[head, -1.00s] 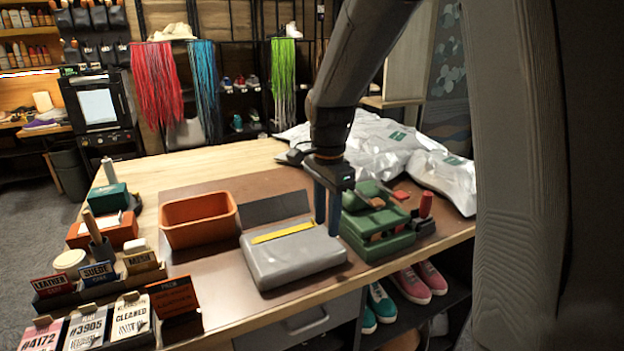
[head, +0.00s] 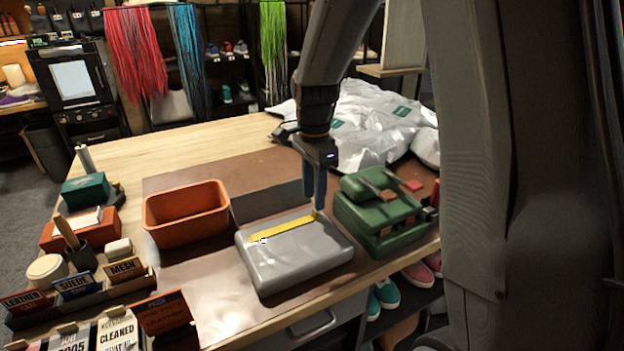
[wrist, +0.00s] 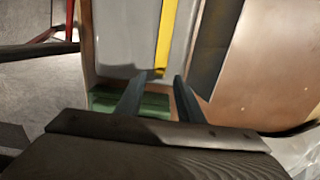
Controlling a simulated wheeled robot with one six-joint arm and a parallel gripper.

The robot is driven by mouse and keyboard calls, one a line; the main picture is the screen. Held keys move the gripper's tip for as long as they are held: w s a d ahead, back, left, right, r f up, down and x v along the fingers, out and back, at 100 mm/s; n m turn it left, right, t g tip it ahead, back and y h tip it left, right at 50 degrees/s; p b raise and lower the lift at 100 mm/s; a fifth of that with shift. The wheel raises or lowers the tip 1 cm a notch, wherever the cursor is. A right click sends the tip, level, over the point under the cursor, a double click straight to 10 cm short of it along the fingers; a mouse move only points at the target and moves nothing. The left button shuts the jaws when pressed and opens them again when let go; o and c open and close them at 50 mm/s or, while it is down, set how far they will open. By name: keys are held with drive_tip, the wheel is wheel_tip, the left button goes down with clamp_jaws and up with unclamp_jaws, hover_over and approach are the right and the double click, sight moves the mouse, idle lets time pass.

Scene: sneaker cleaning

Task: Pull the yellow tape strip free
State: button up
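The yellow tape strip (head: 282,228) lies along the top of a grey closed box (head: 300,255), near its back edge. It also shows in the wrist view (wrist: 165,40), with its near end by my fingertips. My gripper (head: 317,208) points down at the right end of the strip. In the wrist view my gripper (wrist: 162,76) has its two fingers apart, with the strip's end between or just beyond the tips. I cannot tell whether a finger touches the strip. A small pale mark shows at the strip's left end.
An orange bin (head: 187,213) stands left of the grey box. A green tool caddy (head: 378,215) stands close on its right, near my gripper. Silver bags (head: 370,115) lie behind. Label cards (head: 120,335) stand at the front left.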

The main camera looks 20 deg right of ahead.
sight(314, 211)
drive_tip(key=shift+f+p, duration=0.45)
drive_tip(key=shift+f, duration=1.75)
clamp_jaws()
